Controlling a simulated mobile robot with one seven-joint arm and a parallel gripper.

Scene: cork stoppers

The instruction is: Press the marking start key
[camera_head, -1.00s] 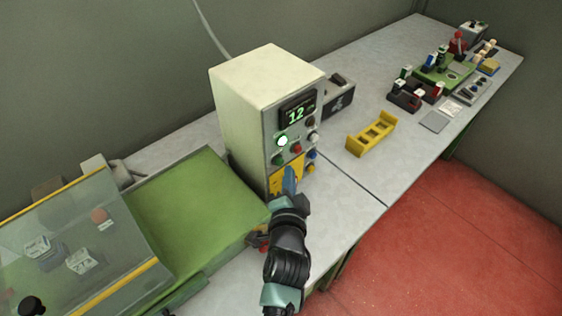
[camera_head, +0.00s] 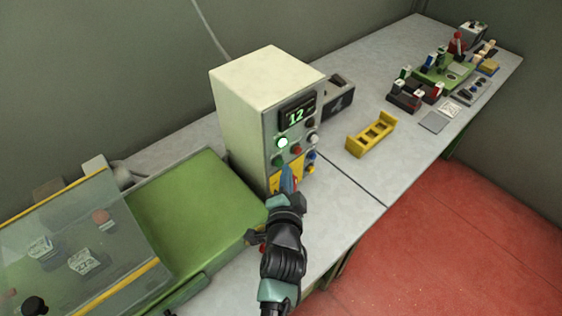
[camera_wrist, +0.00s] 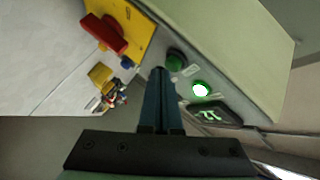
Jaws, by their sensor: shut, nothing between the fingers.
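A cream control box (camera_head: 243,107) stands on the bench with a grey front panel. Its display (camera_head: 297,114) reads 12. A round lamp or key (camera_head: 282,142) glows green below it, with a dark green key (camera_head: 277,160) underneath and a red key (camera_head: 296,149) beside. I cannot read which is the marking start key. My gripper (camera_head: 288,171) is shut and empty, just in front of the lower panel. In the wrist view its fingers (camera_wrist: 159,75) point near the dark green key (camera_wrist: 176,59); contact cannot be told. The lit one (camera_wrist: 201,89) is to its right.
The panel also has a white (camera_head: 313,138), a blue (camera_head: 311,155) and a yellow key (camera_head: 310,169), and a red switch on a yellow plate (camera_wrist: 103,35). A green machine with a clear cover (camera_head: 170,210) is at left. A yellow rack (camera_head: 371,135) lies at right.

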